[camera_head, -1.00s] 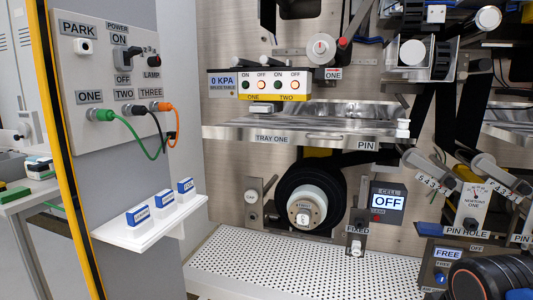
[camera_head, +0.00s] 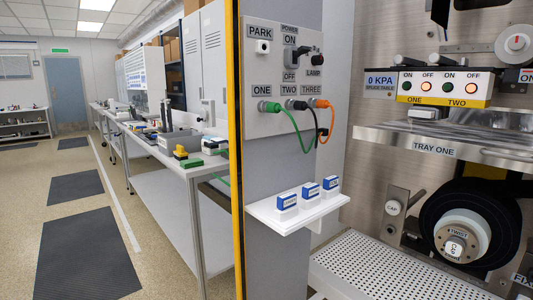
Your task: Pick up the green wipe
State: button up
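A small flat green item (camera_head: 190,163) lies on the near end of the long white bench (camera_head: 194,173), left of the yellow-edged panel. It may be the green wipe, but it is too small to tell for sure. A small yellow item (camera_head: 180,152) sits right beside it. My gripper is not in view.
A green cable hangs from the socket panel (camera_head: 283,75). A white shelf (camera_head: 297,216) with three small blue-and-white boxes juts out below it. Dark mats (camera_head: 90,262) lie on open floor left of the bench. A perforated white deck (camera_head: 365,270) lies at lower right.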

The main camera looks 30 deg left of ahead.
aim_at(194, 162)
jog(key=u, duration=1.75)
jog(key=z, duration=1.4)
jog(key=u, duration=1.4)
jog(key=i+j+z, duration=0.1)
jog(key=i+j, duration=0.4)
jog(key=i+j+z, duration=0.15)
jog(key=i+j, duration=0.3)
jog(key=i+j+z, duration=0.1)
jog(key=i+j, duration=0.35)
jog(key=j, duration=0.2)
jog(key=i+j+z, duration=0.15)
jog(key=i+j, duration=0.3)
jog(key=j, duration=0.15)
